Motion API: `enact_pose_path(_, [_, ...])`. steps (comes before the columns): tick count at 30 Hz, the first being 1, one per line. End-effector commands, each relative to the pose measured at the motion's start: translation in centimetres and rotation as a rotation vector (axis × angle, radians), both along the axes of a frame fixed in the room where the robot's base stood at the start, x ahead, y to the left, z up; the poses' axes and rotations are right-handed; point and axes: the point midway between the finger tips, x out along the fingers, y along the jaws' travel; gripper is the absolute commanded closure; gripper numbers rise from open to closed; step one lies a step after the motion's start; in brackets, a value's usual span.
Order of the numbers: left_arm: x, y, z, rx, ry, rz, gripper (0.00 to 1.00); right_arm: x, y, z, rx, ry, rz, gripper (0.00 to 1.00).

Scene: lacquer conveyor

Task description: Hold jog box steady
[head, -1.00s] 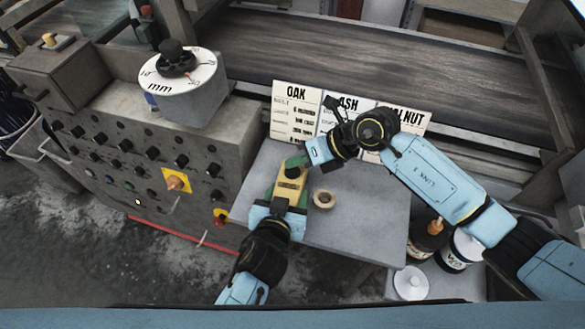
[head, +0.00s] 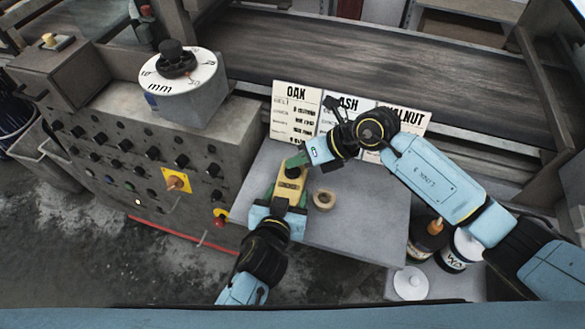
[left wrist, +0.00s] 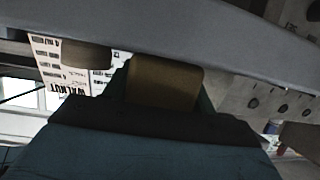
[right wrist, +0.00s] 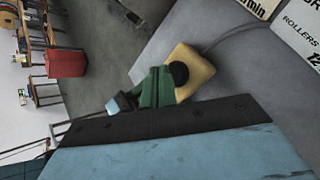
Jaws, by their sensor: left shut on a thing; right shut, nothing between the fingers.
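The jog box (head: 290,186) is a small yellow box with a black round button on top, on the grey table. It also shows in the right wrist view (right wrist: 190,72), where a cable runs from it, and as a dim yellow-brown block in the left wrist view (left wrist: 165,82). My left gripper (head: 284,200) is shut on the jog box from its near end. My right gripper (head: 297,163) is shut and empty, its green fingertips at the box's far end, close to the black button. I cannot tell whether they touch it.
A tape roll (head: 324,199) lies just right of the box. OAK (head: 296,112), ASH and WALNUT cards stand behind. A control panel (head: 150,165) with knobs is on the left. Cans (head: 462,250) stand at lower right. The table's right front (head: 370,225) is clear.

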Motion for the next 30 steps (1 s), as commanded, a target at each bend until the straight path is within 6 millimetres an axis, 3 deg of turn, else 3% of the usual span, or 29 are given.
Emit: enact_pose_path(30, [0.0,0.0,0.0,0.000,0.001,0.000,0.73,0.0,0.0,-1.2,-0.001,0.001,0.001,1.00])
